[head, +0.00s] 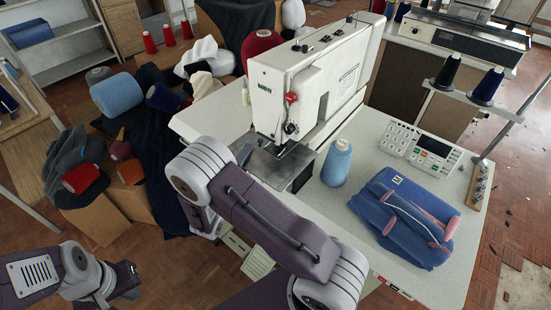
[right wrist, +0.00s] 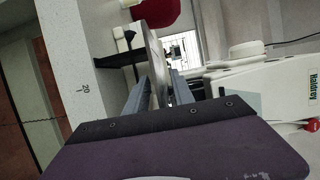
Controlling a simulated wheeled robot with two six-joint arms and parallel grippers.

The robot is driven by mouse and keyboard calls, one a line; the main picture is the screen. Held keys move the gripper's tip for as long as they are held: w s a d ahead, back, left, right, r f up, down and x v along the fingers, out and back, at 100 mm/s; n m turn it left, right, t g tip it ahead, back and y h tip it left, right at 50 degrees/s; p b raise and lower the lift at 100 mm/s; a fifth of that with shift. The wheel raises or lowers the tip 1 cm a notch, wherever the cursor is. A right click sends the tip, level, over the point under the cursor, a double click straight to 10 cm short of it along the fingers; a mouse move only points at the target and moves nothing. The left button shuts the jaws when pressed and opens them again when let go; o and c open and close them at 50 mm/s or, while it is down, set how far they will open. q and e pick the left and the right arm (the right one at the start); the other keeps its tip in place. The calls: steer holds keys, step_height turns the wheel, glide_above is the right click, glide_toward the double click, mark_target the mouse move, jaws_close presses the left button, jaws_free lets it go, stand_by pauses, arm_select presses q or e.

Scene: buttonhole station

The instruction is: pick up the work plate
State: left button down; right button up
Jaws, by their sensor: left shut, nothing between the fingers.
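A flat grey metal plate (head: 265,166), which looks like the work plate, lies at the machine's bed under the needle. A grey metal strip (right wrist: 154,65) in the right wrist view seems to be that plate seen edge-on. My right gripper's two grey fingers (right wrist: 160,88) stand apart on either side of this strip; I cannot see contact. My left gripper (head: 127,283) is shut and empty at the lower left, away from the table.
The white buttonhole machine (head: 305,85) stands on the table (head: 360,245). A blue thread cone (head: 336,163), a folded blue garment (head: 408,218) and a control panel (head: 420,150) fill the right side. Boxes with cloth and cones (head: 118,95) stand on the floor left of the table.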

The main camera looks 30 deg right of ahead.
jaws_close()
steer(key=shift+r, duration=0.1)
stand_by(1.3)
